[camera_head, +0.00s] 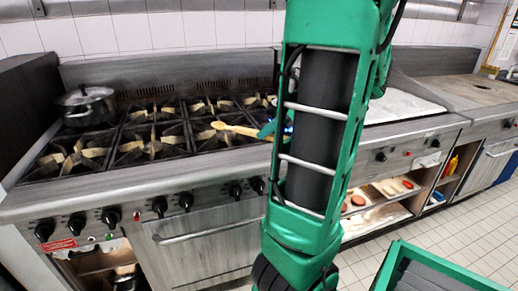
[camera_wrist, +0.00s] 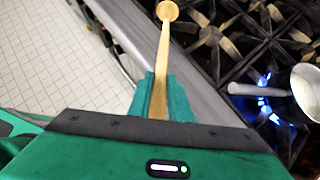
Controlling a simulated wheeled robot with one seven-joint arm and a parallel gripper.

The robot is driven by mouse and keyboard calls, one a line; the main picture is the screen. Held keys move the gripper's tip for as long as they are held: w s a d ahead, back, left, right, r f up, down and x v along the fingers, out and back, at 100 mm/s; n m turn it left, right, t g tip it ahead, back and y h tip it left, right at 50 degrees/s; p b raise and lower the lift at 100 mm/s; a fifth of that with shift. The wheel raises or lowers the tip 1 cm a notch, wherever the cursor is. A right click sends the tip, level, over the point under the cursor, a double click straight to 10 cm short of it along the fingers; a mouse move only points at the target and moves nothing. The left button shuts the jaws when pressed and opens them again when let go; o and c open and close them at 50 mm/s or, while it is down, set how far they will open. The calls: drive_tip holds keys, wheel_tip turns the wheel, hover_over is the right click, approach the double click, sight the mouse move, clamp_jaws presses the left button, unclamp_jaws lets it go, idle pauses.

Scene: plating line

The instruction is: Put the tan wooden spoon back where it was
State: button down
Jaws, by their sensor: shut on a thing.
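The tan wooden spoon (camera_head: 232,128) is in my gripper, with its bowl end pointing left in the head view, over the front of the stove. In the wrist view the spoon (camera_wrist: 163,50) points away from my gripper, bowl end at the top. My gripper (camera_wrist: 165,92) is shut on its handle. In the head view my gripper (camera_head: 268,130) is mostly hidden behind my arm. The spoon is held in the air above the stove's front edge, as far as the wrist view shows.
The stove (camera_head: 190,180) has several black grates. A lidded pot (camera_head: 87,106) stands at its back left. A pan (camera_wrist: 306,90) sits at the right of the wrist view beside a lit blue flame (camera_wrist: 268,108). A flat griddle (camera_head: 400,105) lies right. Tiled floor (camera_wrist: 50,60) is open in front.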

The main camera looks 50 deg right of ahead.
drive_tip(key=w+d+f, duration=0.1)
drive_tip(key=d, duration=0.1)
drive_tip(key=w+d+f, duration=0.4)
drive_tip(key=d, duration=0.1)
drive_tip(key=shift+w+d+f, duration=0.1)
drive_tip(key=shift+w+f, duration=0.1)
drive_tip(key=shift+f, duration=2)
drive_tip(key=shift+f, duration=0.25)
drive_tip(key=c, duration=1.6)
unclamp_jaws()
